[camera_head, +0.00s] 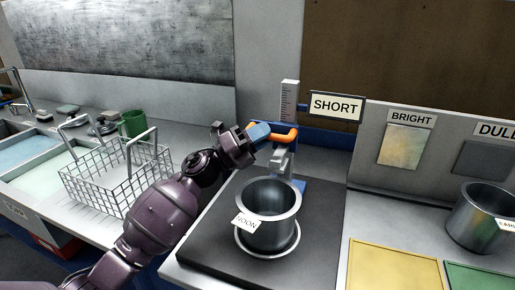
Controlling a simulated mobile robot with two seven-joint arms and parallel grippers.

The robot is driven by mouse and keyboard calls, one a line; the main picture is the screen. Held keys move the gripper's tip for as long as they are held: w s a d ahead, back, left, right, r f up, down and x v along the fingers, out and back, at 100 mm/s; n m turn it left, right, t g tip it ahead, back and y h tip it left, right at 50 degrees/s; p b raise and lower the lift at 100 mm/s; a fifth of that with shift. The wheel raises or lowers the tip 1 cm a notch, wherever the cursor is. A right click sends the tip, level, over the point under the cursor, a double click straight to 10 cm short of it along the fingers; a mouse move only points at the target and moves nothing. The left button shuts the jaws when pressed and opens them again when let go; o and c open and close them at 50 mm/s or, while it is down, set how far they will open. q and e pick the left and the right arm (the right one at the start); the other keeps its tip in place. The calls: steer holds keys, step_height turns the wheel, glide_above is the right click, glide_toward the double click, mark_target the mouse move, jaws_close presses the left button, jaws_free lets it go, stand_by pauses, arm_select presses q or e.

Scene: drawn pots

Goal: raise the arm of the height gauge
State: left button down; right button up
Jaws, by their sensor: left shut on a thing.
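The height gauge (290,105) stands at the back of a dark board, with a white ruled post. Its arm has an orange handle (284,136) and a grey part reaching down behind the pot's rim. My left gripper (259,134) is at the handle's left end and shut on it; the fingertips are partly hidden. A metal pot (268,222) with a "NOON" tag stands upright below the gauge arm on the dark board (205,245). A "SHORT" sign (336,106) is beside the post. My right gripper is not in view.
A wire basket (115,185) and a green mug (132,124) stand at the left near sink basins. At the right are another pot (478,216), a yellow mat (390,268), a green mat (480,276), and "BRIGHT" and "DULL" sample panels.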

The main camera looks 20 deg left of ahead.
arm_select(q)
step_height(320, 180, up, 4)
steer(key=shift+s+r+p, duration=0.1)
steer(key=shift+p, duration=0.8)
step_height(320, 180, up, 3)
steer(key=shift+r+p, duration=0.15)
steer(key=shift+p, duration=1.05)
steer(key=shift+a+r, duration=0.1)
steer(key=c, duration=1.1)
jaws_free()
steer(key=shift+o, duration=0.2)
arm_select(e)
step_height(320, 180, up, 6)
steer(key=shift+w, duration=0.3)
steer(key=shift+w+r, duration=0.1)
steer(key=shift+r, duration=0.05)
